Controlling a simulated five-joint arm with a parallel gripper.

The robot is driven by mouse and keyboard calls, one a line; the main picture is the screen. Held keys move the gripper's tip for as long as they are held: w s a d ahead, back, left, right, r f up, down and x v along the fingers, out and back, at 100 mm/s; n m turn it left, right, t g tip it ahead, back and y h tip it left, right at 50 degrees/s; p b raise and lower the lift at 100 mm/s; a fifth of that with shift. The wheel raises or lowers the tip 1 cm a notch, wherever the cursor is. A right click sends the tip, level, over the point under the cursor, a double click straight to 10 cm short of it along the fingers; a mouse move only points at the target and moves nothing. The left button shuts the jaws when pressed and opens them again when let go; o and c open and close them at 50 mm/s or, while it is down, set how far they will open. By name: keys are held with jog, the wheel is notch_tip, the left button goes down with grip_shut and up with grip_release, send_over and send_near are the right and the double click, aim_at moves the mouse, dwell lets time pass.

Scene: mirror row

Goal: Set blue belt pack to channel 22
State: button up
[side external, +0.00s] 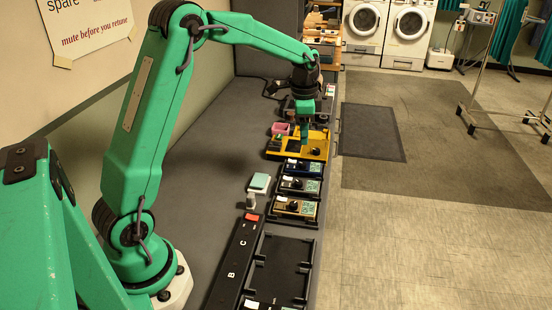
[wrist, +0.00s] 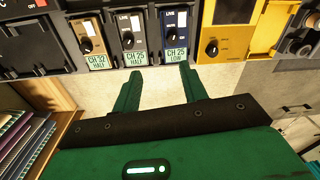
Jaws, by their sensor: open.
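The blue belt pack (wrist: 170,24) stands in the row with a dark round knob and a display that reads CH 25 LOW (wrist: 175,57). In the side view the blue pack (side external: 290,166) sits nearest the yellow unit. A grey pack (wrist: 124,24) beside it reads CH 25 HALF, and a tan pack (wrist: 82,26) reads CH 32 HALF. My gripper (wrist: 163,76) is open and empty, its two fingertips pointing toward the row just short of the grey and blue packs' displays. In the side view my gripper (side external: 304,141) hangs by the yellow unit.
The yellow unit (wrist: 236,40) with a dark knob adjoins the blue pack. Books (wrist: 22,140) fill the wrist view's lower left.

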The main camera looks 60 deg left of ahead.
jog(key=s+d+r+n+t, duration=0.1)
jog(key=s+d+r, duration=0.3)
jog(key=s, duration=0.4)
jog(key=s+d+r+n+t, duration=0.2)
jog(key=s+d+r, duration=0.3)
jog(key=s, duration=0.3)
jog(key=shift+s+r+n, duration=0.25)
jog(key=shift+r+n, duration=0.45)
jog(key=shift+r, duration=0.1)
jog(key=shift+w, duration=0.1)
